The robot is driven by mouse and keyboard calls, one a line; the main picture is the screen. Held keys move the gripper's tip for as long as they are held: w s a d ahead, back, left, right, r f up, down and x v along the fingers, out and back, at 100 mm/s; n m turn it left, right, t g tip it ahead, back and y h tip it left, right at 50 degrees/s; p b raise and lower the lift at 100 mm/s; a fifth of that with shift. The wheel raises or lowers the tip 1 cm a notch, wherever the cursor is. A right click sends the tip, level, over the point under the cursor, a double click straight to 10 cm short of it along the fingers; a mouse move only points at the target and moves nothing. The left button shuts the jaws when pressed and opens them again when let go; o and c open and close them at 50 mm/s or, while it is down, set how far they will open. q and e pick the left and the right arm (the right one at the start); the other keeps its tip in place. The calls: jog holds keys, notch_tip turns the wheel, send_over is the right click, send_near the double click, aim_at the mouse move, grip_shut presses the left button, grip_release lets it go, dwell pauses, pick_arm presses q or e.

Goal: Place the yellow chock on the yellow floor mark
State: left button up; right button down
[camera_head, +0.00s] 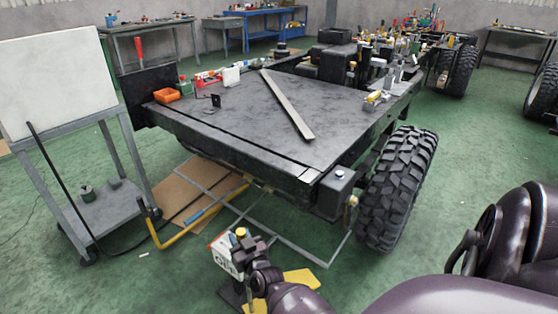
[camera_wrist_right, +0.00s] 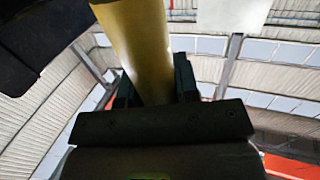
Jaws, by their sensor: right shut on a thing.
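My right gripper (camera_head: 243,243) is low at the bottom centre of the head view, in front of the flatbed. It is shut on the yellow chock, which shows as a small yellow end (camera_head: 240,232) there. In the right wrist view the yellow chock (camera_wrist_right: 138,45) stands out large between the fingers (camera_wrist_right: 150,90). The yellow floor mark (camera_head: 302,278) lies flat on the green floor just right of the gripper. My right arm hides part of it. My left gripper is not in view.
A white box with dark lettering (camera_head: 222,256) is close beside the right gripper. The large black tyre (camera_head: 398,188) and the flatbed (camera_head: 250,115) stand behind. A yellow bent bar (camera_head: 200,215) and brown cardboard (camera_head: 180,190) are to the left. A grey trolley (camera_head: 95,205) stands further left.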

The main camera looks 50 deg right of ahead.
pick_arm(q)
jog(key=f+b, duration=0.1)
jog(key=b, duration=0.2)
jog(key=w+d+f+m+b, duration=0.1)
jog(key=b, duration=0.2)
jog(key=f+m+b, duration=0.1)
jog(key=b, duration=0.3)
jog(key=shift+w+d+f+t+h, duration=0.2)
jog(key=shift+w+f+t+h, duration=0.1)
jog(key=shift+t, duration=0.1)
pick_arm(e)
notch_tip(320, 180, down, 23)
jog(key=d, duration=0.1)
jog(key=shift+h, duration=0.3)
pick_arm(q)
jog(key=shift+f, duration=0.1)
pick_arm(e)
jog(key=shift+f, duration=0.15)
jog(key=c, duration=0.9)
grip_release()
jog(key=shift+s, duration=0.1)
